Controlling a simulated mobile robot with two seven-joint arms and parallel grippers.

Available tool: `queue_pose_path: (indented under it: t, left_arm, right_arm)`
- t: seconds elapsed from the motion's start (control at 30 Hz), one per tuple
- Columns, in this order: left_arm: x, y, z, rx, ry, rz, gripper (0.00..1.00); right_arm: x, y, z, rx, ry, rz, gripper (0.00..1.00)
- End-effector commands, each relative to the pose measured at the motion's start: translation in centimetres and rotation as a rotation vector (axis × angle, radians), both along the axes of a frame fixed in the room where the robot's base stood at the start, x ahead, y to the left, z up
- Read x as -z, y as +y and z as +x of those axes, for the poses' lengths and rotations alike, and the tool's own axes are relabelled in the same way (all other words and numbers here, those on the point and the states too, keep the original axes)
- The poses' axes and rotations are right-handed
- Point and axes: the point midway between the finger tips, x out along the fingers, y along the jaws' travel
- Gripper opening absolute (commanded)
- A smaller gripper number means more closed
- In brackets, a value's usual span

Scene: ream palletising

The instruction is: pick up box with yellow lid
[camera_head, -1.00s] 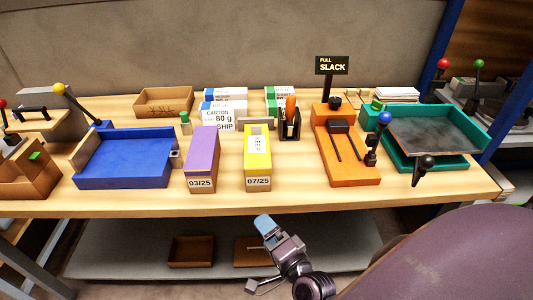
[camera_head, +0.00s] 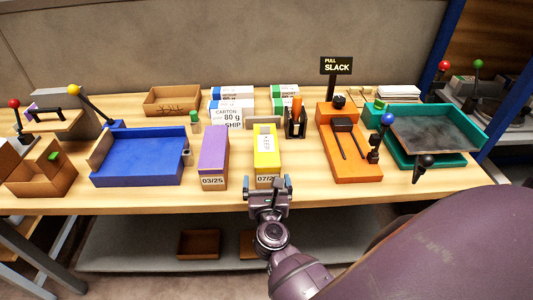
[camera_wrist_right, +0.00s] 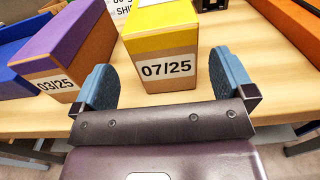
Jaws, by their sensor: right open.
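The box with the yellow lid (camera_head: 266,148) stands on the wooden table, its 07/25 label facing me. In the right wrist view the yellow-lid box (camera_wrist_right: 161,45) is straight ahead, between and beyond the fingertips. My right gripper (camera_head: 268,183) is open at the table's front edge, just in front of the box. Its blue fingers also show in the right wrist view (camera_wrist_right: 163,80), apart with nothing held. In the head view the gripper hides part of the label. My left gripper is not in view.
A purple-lid box (camera_head: 213,152) marked 03/25 stands close on the left. A blue tray (camera_head: 137,183) is farther left. An orange base (camera_head: 352,170) is to the right, then a green tray (camera_head: 480,140). White cartons (camera_head: 232,93) stand behind. Bare table lies between the yellow-lid box and the orange base.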

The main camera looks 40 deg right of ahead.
Motion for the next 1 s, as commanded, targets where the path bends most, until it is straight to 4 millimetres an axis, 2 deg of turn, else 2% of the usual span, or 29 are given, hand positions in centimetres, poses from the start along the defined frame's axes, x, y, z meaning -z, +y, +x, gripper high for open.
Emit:
queue_pose_path:
  t: [0.27, 0.6, 0.93, 1.0]
  left_arm:
    - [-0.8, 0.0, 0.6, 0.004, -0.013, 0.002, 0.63]
    - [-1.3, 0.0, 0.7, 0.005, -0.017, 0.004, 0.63]
    - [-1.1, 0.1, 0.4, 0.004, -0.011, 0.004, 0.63]
    - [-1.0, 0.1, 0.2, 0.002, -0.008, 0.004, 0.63]
  right_arm:
    - [-0.1, -1.0, 1.5, -0.001, 0.001, -0.003, 1.00]
    - [-0.2, -3.5, 4.9, -0.002, 0.001, -0.003, 1.00]
    - [-0.2, -3.8, 5.3, -0.001, 0.002, -0.003, 1.00]
    - [-0.2, -3.8, 5.3, -0.001, 0.002, -0.003, 0.89]
